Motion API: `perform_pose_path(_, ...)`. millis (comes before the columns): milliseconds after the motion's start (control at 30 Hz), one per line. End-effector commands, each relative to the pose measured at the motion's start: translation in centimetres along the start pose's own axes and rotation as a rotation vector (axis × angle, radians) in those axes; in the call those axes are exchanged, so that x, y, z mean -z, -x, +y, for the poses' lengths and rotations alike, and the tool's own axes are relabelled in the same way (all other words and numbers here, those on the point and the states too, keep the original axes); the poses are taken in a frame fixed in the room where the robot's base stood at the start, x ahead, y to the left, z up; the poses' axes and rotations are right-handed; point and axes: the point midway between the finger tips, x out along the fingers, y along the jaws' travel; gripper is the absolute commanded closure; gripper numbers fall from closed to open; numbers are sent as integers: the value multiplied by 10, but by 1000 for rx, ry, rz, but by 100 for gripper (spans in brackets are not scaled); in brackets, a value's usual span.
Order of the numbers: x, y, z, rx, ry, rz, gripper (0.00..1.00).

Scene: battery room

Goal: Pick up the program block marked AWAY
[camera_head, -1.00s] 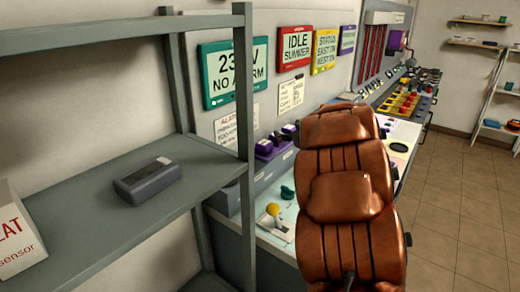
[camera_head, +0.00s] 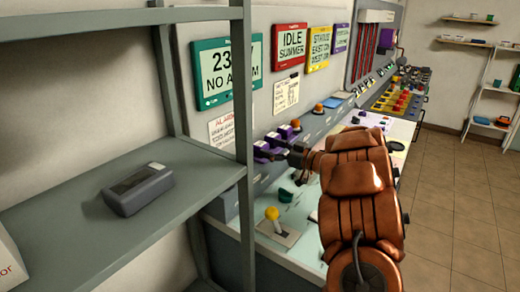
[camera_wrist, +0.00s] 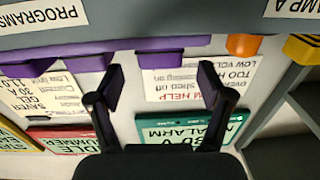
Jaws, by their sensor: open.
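Several purple program blocks (camera_head: 263,150) stand in a row on the console ledge in the head view. In the wrist view, which is upside down, purple blocks hang from the top edge; one purple block (camera_wrist: 158,58) lies between the lines of my fingers, and another (camera_wrist: 82,63) is to its left. I cannot read AWAY on any of them. My gripper (camera_wrist: 162,84) is open and empty, its two black fingers spread apart. In the head view my gripper (camera_head: 298,158) is beside the purple row, partly hidden by my brown arm.
A grey shelf (camera_head: 75,220) with a dark grey device (camera_head: 137,188) stands at the left. A yellow-knobbed lever (camera_head: 272,213) is on the console desk. An orange lamp (camera_head: 318,108) stands beyond the blocks. Wall signs hang above. Tiled floor (camera_head: 460,200) is clear at the right.

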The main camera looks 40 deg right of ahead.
Motion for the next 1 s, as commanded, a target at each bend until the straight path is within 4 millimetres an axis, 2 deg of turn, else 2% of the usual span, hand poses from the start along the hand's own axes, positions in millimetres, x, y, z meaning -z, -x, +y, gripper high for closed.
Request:
perform_pose_path(333, 1, -43, -1, 2, -2, -2, 21)
perform_pose_path(633, 1, -48, 0, -1, 0, -1, 22)
perform_pose_path(1000, 1, -48, 0, -1, 0, -1, 60)
